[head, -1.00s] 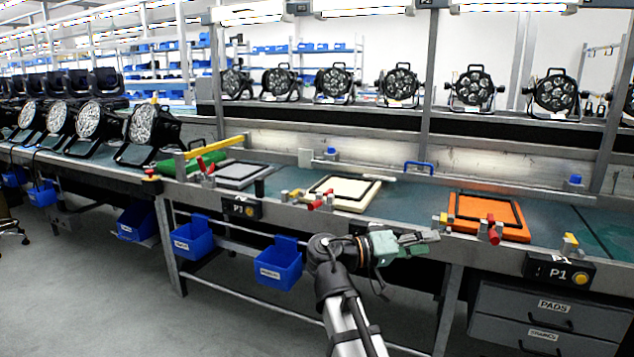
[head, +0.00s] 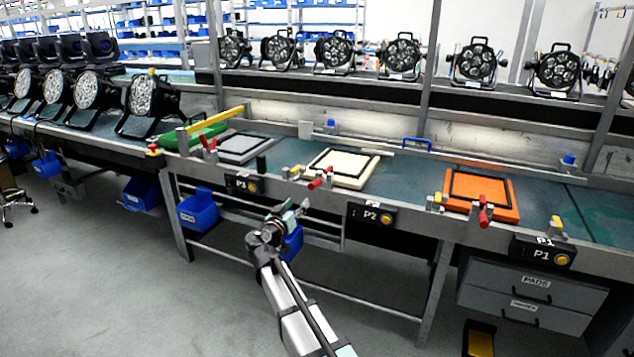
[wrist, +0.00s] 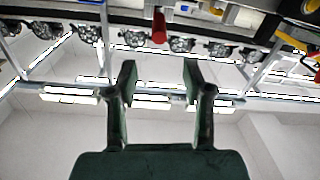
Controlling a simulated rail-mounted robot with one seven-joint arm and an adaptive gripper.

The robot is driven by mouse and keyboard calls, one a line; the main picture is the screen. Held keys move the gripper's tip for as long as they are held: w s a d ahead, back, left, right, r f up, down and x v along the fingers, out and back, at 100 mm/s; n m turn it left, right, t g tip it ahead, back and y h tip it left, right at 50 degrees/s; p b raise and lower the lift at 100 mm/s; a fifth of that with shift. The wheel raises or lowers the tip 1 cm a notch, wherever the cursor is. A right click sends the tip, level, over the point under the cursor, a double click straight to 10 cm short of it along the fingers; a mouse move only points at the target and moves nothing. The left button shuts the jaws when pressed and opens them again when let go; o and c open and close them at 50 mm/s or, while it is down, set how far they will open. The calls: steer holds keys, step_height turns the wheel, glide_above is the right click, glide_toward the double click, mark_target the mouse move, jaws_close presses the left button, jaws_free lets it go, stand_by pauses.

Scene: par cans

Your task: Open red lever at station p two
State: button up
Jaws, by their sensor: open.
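The station P2 label box (head: 371,216) is on the front edge of the bench. To its left, in front of a cream pad with a black frame (head: 343,168), is a red lever (head: 317,183) on a small metal clamp. My gripper (head: 299,209) is in front of the bench edge, a little below and left of this lever, apart from it. In the wrist view, which looks upside down, my gripper (wrist: 160,82) is open and empty. A red lever (wrist: 159,25) shows beyond the gap between the fingers, apparently the same one.
An orange pad (head: 482,195) with another red lever (head: 484,214) is at station P1, right. Blue bins (head: 197,210) hang below the bench.

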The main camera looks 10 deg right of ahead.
mark_target(317, 181)
steer(key=x, duration=1.7)
steer(key=shift+p, duration=0.35)
jaws_close()
